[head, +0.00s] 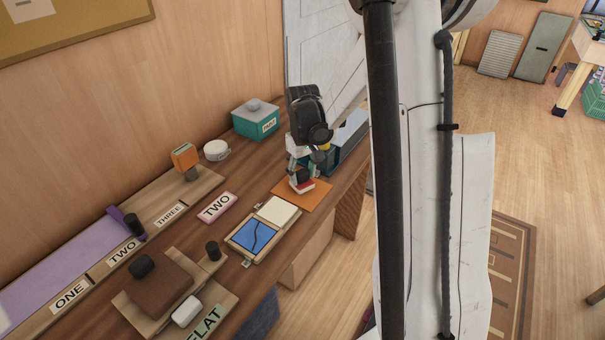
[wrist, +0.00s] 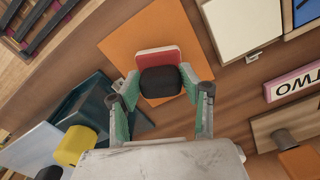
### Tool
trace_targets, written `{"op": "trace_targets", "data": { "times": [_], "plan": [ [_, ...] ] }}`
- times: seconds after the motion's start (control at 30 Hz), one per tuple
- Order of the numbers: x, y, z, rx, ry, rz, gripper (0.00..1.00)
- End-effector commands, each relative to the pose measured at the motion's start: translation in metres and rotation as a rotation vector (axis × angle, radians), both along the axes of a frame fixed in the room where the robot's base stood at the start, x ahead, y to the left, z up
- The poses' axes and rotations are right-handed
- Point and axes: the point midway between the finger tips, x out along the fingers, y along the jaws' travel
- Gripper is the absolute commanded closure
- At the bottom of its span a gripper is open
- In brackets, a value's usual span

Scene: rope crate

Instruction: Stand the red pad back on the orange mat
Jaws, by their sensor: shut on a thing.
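The red pad (wrist: 155,60) is a red block with a pale edge and a black grip (wrist: 160,82) on it. My gripper (wrist: 160,88) is shut on the black grip, with one green-sided finger on each side. In the head view my gripper (head: 302,174) points down and the red pad (head: 303,187) shows under it. The orange mat (head: 318,194) lies on the wooden table near its front edge; it also shows in the wrist view (wrist: 130,45). The pad is over the mat and looks upright. I cannot tell whether it touches the mat.
A case with a blue and a cream panel (head: 254,236) lies beside the mat. A pink TWO block (head: 217,207) lies farther left. A dark teal crate (head: 347,147) stands just behind my gripper. A teal box (head: 255,120) stands at the back.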

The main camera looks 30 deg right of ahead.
Motion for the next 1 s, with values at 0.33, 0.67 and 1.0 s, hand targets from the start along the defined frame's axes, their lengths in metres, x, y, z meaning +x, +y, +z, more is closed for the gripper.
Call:
{"op": "trace_targets", "data": {
  "times": [0.33,0.67,1.0],
  "plan": [
    [0.000,0.000,-0.005,0.000,0.000,0.000,0.98],
    [0.000,0.000,-0.009,0.000,0.000,0.000,0.98],
    [0.000,0.000,-0.010,0.000,0.000,0.000,0.38]
  ]
}}
